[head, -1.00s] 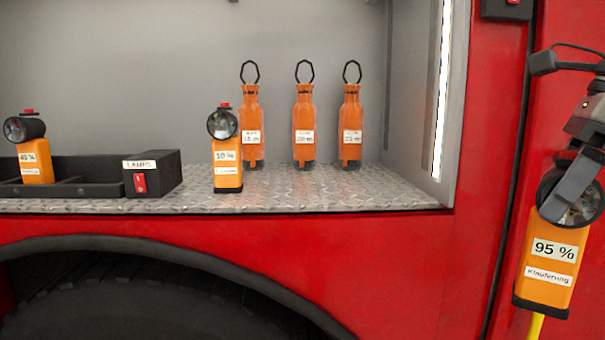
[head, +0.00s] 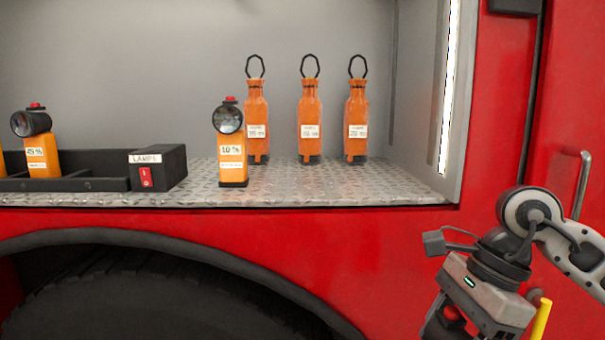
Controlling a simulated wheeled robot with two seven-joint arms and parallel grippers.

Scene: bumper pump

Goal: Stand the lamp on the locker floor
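The 95 % lamp seen earlier in my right gripper is now almost wholly below the picture; only a red knob, apparently its top button (head: 453,313), shows by the fingers. My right gripper (head: 440,325) is at the lower right, in front of the red truck side, pointing down and left. Its fingertips are cut off by the bottom edge. The locker floor (head: 335,188) is grey tread plate, above and left of the gripper. An orange lamp marked 10 % (head: 232,155) stands upright on it. My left gripper is not in view.
Several orange bottles, such as this one (head: 310,120), stand behind the 10 % lamp. A black LAMPS tray (head: 100,184) at left holds a 45 % lamp (head: 42,150) and part of another. The floor's right front is clear.

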